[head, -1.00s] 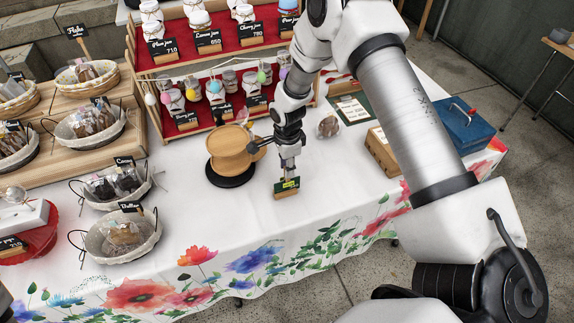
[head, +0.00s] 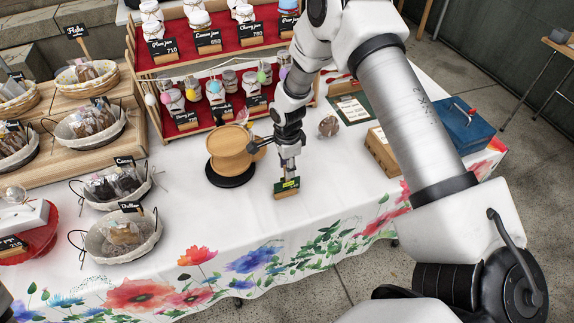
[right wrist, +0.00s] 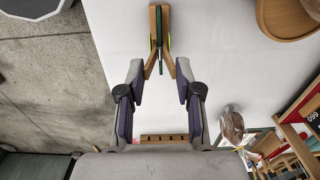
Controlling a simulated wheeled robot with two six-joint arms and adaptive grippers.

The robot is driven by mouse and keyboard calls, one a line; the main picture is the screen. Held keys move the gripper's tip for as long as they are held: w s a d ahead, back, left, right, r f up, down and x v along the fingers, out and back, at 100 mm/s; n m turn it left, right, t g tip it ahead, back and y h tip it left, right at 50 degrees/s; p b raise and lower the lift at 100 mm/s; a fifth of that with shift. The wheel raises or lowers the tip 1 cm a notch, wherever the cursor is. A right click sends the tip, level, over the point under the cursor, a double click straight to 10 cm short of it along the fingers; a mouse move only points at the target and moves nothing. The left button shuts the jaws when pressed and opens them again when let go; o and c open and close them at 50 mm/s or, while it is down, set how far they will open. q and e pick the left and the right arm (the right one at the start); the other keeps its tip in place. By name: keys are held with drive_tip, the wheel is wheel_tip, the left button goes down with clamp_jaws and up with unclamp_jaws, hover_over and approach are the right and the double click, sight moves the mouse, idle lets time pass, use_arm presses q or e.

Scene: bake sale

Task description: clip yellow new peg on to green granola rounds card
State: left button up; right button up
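The green granola rounds card (head: 287,190) stands upright in a wooden foot on the white cloth, near the table's front. In the right wrist view the card (right wrist: 159,50) shows edge-on as a thin dark green strip. The yellow new peg (head: 288,182) is at the card's top edge. Its wooden legs (right wrist: 172,65) spread in a V on both sides of the card. Whether the peg's jaws pinch the card is hidden. My left gripper is out of view.
A round wooden stand (head: 232,150) is close left of the card. A clear wrapped bag (head: 328,126) and a cardboard box (head: 383,150) are to the right. A tiered jar shelf (head: 215,110) stands behind. Cloth in front of the card is clear.

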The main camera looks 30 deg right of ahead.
drive_tip(key=shift+o, duration=0.7)
drive_tip(key=o, duration=0.5)
wheel_tip(320, 180, up, 7)
drive_tip(key=p, duration=0.6)
drive_tip(key=shift+p, duration=0.3)
